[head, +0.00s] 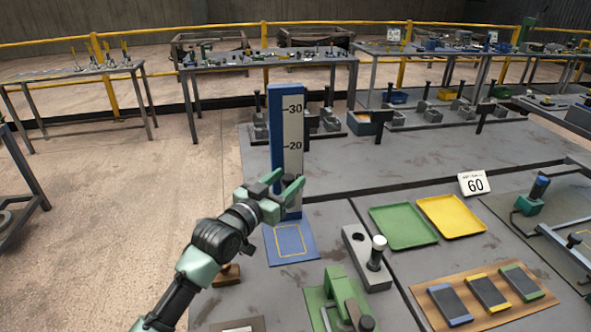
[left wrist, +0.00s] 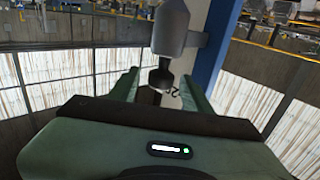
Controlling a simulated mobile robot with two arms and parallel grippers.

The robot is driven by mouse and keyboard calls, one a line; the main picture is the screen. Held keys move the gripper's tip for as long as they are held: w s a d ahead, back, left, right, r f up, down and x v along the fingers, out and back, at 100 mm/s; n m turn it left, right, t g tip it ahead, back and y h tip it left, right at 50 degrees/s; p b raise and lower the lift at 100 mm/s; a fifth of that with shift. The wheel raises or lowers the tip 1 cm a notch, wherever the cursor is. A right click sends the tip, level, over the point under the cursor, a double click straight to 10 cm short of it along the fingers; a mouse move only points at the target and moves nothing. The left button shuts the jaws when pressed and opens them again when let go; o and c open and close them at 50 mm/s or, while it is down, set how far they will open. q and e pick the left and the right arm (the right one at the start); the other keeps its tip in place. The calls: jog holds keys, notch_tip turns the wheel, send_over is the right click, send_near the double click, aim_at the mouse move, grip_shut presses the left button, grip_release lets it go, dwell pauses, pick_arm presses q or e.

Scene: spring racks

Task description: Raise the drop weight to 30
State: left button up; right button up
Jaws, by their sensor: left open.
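A blue post with a pale scale (head: 293,128) marked 20 and 30 stands behind a blue mat (head: 290,245) with a yellow outline. My left gripper (head: 282,184) is in front of the scale's lower part, below the 20 mark, and covers what is there. In the left wrist view a grey drop weight (left wrist: 172,30) with a dark end (left wrist: 160,77) is beside the blue post (left wrist: 215,45). The dark end appears between the two open green fingers (left wrist: 158,92); I cannot tell whether they touch it. My right gripper is not in view.
A block with a white-topped peg (head: 378,253) and a green clamp-like device (head: 338,298) stand near the mat. Green (head: 403,226) and yellow trays (head: 451,215) lie to the right, by a card reading 60 (head: 474,184). Open floor is at left.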

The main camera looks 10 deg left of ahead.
aim_at(292, 176)
pick_arm(q)
jog(key=x, duration=0.3)
jog(key=shift+w+d, duration=0.1)
jog(key=shift+w, duration=0.15)
jog(key=shift+w+d, duration=0.1)
jog(key=shift+w, duration=0.2)
grip_shut()
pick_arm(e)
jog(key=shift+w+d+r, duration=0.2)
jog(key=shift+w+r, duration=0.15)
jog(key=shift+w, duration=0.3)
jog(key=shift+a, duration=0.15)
